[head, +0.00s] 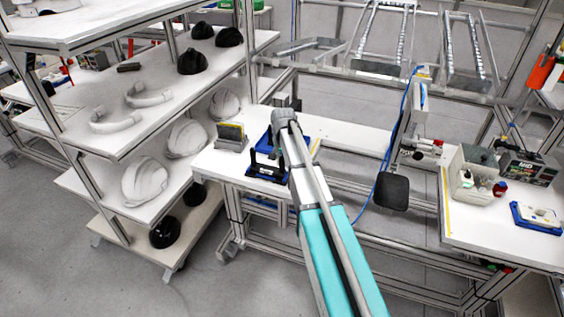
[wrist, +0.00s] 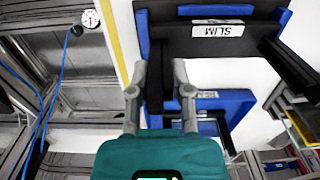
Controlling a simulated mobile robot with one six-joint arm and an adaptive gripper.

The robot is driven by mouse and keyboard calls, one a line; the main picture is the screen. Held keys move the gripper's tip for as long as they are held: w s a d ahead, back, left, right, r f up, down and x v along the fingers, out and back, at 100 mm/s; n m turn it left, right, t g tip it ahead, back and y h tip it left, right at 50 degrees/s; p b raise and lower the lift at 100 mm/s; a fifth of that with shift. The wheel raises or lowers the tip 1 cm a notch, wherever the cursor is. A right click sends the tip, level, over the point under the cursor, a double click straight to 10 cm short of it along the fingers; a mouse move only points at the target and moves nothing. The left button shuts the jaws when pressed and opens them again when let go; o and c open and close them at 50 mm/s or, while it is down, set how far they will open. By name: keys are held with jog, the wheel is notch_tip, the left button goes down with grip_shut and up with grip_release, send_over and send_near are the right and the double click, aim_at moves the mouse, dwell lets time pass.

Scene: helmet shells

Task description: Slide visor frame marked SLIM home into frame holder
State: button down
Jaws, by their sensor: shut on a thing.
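My gripper (wrist: 158,72) is shut on a narrow dark upright part (wrist: 154,92) of a black frame, seen between its two grey fingers in the wrist view. A white label reading SLIM (wrist: 218,29), upside down, sits on a dark bar among blue parts at the top of that view. Another blue piece (wrist: 232,106) with white labels lies lower, right of the fingers. In the head view my gripper (head: 282,122) is over the bench beside a blue part (head: 263,143) and a black frame (head: 268,171). My arm partly hides them, and I cannot tell how far frame and holder engage.
A grey stand with a yellow piece (head: 231,133) is left on the white bench (head: 345,131). A shelf rack (head: 122,128) with white and black helmet shells stands further left. A dark pad on a post (head: 391,191) with a blue cable is right of my arm.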

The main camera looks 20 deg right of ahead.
jog(key=shift+f+b, duration=0.65)
jog(key=shift+f, duration=0.1)
jog(key=shift+c, duration=2.4)
grip_release()
jog(key=shift+r, duration=0.15)
